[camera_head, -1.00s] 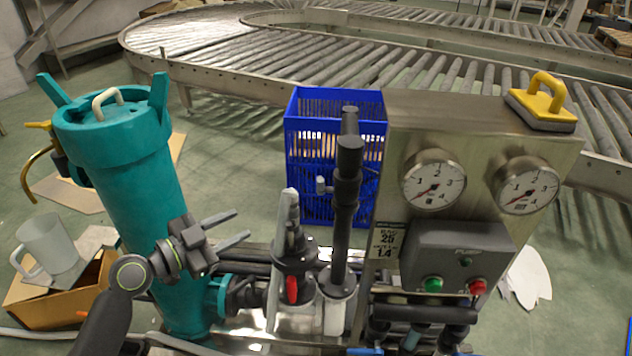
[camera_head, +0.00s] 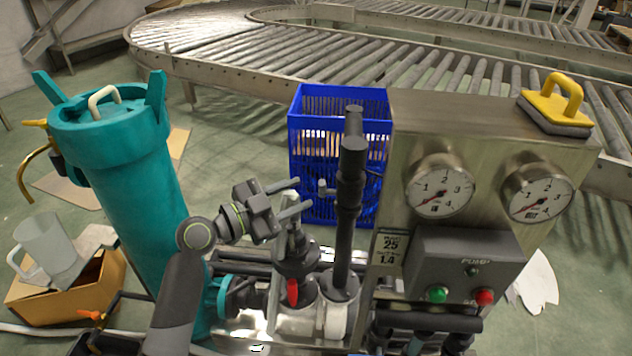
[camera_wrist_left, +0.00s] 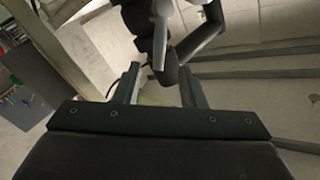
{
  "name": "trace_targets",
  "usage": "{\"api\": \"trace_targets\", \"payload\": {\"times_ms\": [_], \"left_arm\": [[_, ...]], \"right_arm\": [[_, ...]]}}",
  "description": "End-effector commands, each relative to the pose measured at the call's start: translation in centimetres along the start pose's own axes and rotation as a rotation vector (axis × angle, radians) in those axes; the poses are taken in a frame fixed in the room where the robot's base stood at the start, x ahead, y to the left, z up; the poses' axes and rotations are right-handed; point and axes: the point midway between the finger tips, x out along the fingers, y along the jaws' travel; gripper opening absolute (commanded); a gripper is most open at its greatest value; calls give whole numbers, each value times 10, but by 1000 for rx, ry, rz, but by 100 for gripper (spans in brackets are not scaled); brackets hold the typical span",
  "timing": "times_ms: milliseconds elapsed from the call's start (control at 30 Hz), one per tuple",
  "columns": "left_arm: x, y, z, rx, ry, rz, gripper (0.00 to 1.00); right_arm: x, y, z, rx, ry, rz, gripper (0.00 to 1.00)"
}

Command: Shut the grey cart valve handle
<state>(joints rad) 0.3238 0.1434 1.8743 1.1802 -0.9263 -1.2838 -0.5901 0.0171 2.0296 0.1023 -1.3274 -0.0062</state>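The grey valve handle (camera_head: 297,239) stands nearly upright on the cart, above a dark valve body with a red lever (camera_head: 293,291). My left gripper (camera_head: 305,193) is open at the upper end of the handle, its two fingers pointing right and overlapping it in the head view. Whether they touch it I cannot tell. In the left wrist view the open fingers (camera_wrist_left: 162,88) stand apart, with grey and black pipe or handle parts just beyond them. Which of these is the handle is unclear there. My right gripper is not in view.
A black vertical pipe (camera_head: 349,205) stands just right of the handle. A teal cylinder (camera_head: 130,190) is at left. The gauge panel (camera_head: 480,135) is at right, with a yellow-handled tool (camera_head: 555,108) on top. A blue crate (camera_head: 305,150) stands behind.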

Motion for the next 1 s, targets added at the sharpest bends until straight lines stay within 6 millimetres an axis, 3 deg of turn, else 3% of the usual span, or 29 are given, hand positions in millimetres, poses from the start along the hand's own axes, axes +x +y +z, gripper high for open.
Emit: {"api": "trace_targets", "payload": {"times_ms": [100, 300, 733, 1000], "left_arm": [[26, 0, -2, -3, 4, 1, 37], [55, 0, 0, -1, 1, 1, 37], [66, 0, 0, 1, -1, 1, 37], [66, 0, 0, 1, 0, 0, 4]], "right_arm": [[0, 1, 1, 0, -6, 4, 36], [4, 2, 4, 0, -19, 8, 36], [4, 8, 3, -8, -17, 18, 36], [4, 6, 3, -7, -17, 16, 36]]}}
